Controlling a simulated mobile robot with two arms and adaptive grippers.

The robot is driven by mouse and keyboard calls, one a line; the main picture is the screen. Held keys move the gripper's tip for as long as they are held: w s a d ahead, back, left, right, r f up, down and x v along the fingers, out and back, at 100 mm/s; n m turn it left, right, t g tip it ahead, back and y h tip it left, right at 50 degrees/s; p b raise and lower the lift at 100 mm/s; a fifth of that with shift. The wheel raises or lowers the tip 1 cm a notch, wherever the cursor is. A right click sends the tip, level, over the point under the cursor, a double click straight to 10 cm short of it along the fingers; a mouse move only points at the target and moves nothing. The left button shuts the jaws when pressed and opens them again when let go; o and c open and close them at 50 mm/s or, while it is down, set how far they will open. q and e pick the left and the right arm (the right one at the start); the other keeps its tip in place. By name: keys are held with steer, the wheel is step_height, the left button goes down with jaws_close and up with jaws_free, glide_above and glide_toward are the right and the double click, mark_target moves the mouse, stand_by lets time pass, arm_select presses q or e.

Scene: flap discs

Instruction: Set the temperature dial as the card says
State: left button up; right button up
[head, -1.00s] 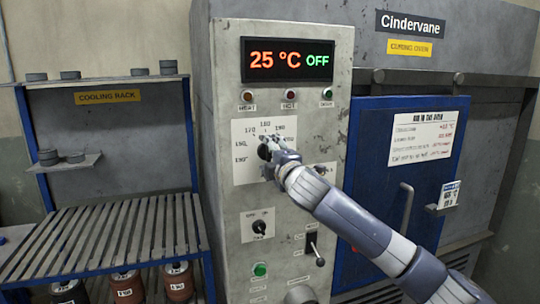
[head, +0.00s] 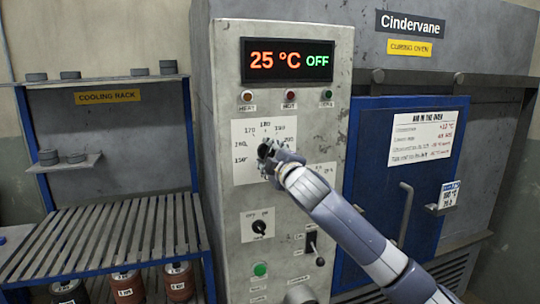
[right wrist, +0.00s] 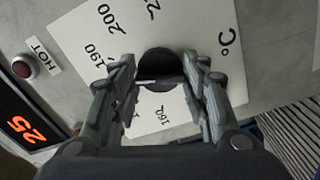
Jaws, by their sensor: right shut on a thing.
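The temperature dial is a black round knob (right wrist: 160,66) with a white pointer line, on a white scale plate (head: 241,172) marked from 150 upward. My right gripper (head: 268,150) covers the knob in the head view. In the right wrist view its two fingers (right wrist: 162,80) are shut on the knob from both sides. There the pointer line lies toward the left finger, below the printed 190; one finger hides part of the scale. My left gripper is not in view.
The display (head: 288,60) reads 25 °C OFF. An on-off switch (head: 259,227), a lever (head: 314,246) and a green button (head: 260,269) sit below the dial. The blue oven door (head: 380,190) is shut. A cooling rack (head: 100,235) stands at the left.

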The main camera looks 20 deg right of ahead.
steer(key=shift+m, duration=1.5)
steer(key=o, duration=1)
steer(key=shift+o, duration=0.2)
steer(key=s, duration=1.2)
steer(key=shift+d, duration=0.2)
